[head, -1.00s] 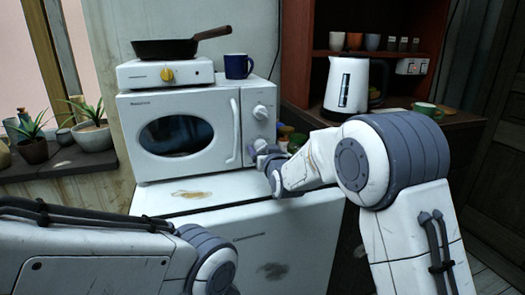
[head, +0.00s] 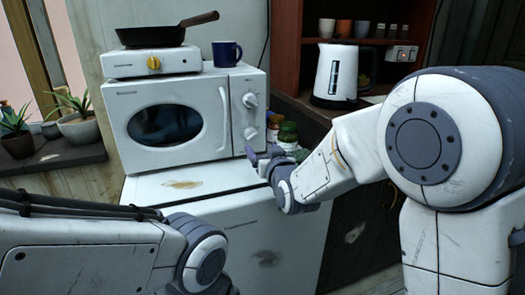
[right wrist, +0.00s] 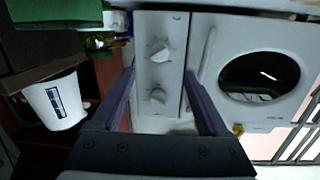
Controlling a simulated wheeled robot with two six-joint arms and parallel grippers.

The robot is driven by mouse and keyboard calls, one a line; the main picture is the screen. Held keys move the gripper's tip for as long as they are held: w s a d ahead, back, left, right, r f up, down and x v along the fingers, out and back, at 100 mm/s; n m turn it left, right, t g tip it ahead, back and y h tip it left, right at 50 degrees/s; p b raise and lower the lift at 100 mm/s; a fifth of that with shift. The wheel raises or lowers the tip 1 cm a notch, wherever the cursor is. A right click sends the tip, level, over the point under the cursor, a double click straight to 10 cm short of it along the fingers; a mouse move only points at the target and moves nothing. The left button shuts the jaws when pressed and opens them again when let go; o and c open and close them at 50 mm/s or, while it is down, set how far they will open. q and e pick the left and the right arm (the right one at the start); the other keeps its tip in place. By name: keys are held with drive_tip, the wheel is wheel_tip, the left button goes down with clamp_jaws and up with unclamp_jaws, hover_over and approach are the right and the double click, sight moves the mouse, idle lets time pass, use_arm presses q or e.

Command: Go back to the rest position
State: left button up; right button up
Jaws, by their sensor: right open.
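My right gripper (head: 262,156) is in front of the lower right corner of the white microwave (head: 180,118), just above the white fridge top. In the right wrist view its two fingers (right wrist: 160,82) are spread apart with nothing between them, and the microwave's two knobs (right wrist: 159,72) show beyond. The microwave door is closed. My left arm comes in at the lower left of the head view, but its gripper is out of the picture.
A hot plate (head: 151,62) with a black pan (head: 150,37) and a blue mug (head: 227,53) stand on the microwave. Jars (head: 288,132) stand right of it. A white kettle (head: 336,75) is on the counter. Potted plants (head: 82,127) line the left sill.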

drive_tip(key=s+a+f+n+g, duration=0.15)
drive_tip(key=s+f+g, duration=0.3)
drive_tip(key=s, duration=0.45)
drive_tip(key=s+a+f+n+g, duration=0.1)
drive_tip(key=s+a+f+g, duration=0.3)
drive_tip(key=s, duration=0.5)
drive_tip(key=s+d+f+n+g+h, duration=0.1)
drive_tip(key=s+d+f+g+h, duration=0.2)
drive_tip(key=s, duration=0.7)
drive_tip(key=s+d+f+n+g, duration=0.2)
drive_tip(key=s+d+g, duration=0.2)
drive_tip(key=s, duration=0.6)
wheel_tip(320, 180, up, 22)
drive_tip(key=d+p, duration=0.1)
drive_tip(key=p, duration=2.1)
drive_tip(key=shift+s+g, duration=0.35)
drive_tip(key=shift+s, duration=0.05)
drive_tip(key=shift+f+m, duration=0.15)
drive_tip(key=shift+m, duration=0.1)
